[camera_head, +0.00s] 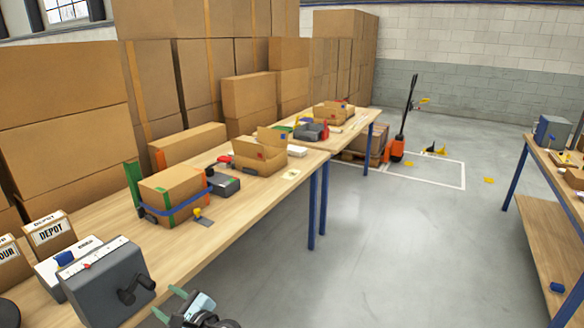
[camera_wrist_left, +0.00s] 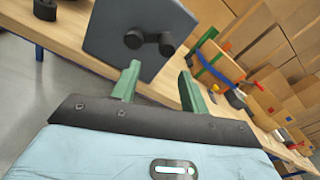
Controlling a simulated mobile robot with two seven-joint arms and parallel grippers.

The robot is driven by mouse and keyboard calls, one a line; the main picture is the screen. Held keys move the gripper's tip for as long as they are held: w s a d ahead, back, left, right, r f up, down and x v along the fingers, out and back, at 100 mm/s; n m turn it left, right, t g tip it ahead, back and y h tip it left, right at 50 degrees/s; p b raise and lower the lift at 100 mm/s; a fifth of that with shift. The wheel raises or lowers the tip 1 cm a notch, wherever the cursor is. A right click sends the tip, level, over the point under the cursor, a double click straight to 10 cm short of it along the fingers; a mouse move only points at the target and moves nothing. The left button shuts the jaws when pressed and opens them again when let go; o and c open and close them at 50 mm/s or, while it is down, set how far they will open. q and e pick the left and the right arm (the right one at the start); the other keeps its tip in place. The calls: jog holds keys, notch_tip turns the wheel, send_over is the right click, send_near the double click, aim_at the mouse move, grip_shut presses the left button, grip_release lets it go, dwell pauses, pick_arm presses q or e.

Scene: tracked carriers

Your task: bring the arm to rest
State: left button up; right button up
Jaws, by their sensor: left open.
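My left gripper (camera_head: 169,305) shows at the bottom of the head view, beside the front edge of the long wooden table. In the left wrist view its two green fingers (camera_wrist_left: 158,90) are spread apart with nothing between them. Past the fingertips stands a dark grey box with a black crank handle (camera_wrist_left: 148,40), which also stands on the table in the head view (camera_head: 98,290). I cannot tell the exact gap between the fingers and this box. My right gripper is in neither view.
The wooden table (camera_head: 232,211) bears a strapped carton (camera_head: 172,187), an open carton (camera_head: 258,158) and DEPOT boxes (camera_head: 50,232). Stacked cartons (camera_head: 60,90) stand behind. Another table (camera_head: 540,190) is at the right. The grey floor (camera_head: 400,250) between them is clear. An orange pallet truck (camera_head: 397,148) stands farther back.

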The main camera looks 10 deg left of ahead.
pick_arm(q)
jog(key=s+d+f+n+t+h, duration=0.1)
jog(key=s+d+f+n+h, duration=0.15)
jog(key=s+f+h, duration=0.5)
jog(key=s+d+f+n+h, duration=0.25)
jog(key=s+f, duration=0.25)
jog(key=f, duration=0.6)
jog(key=s+d+n+t+h, duration=0.1)
jog(key=s+d+n+h, duration=0.6)
jog(key=s, duration=0.8)
jog(key=d+n, duration=0.2)
jog(key=n, duration=0.2)
jog(key=shift+s+d+n+h, duration=0.15)
jog(key=shift+n+h, duration=0.15)
jog(key=shift+f, duration=0.15)
jog(key=shift+c, duration=1)
jog(key=shift+s, duration=0.1)
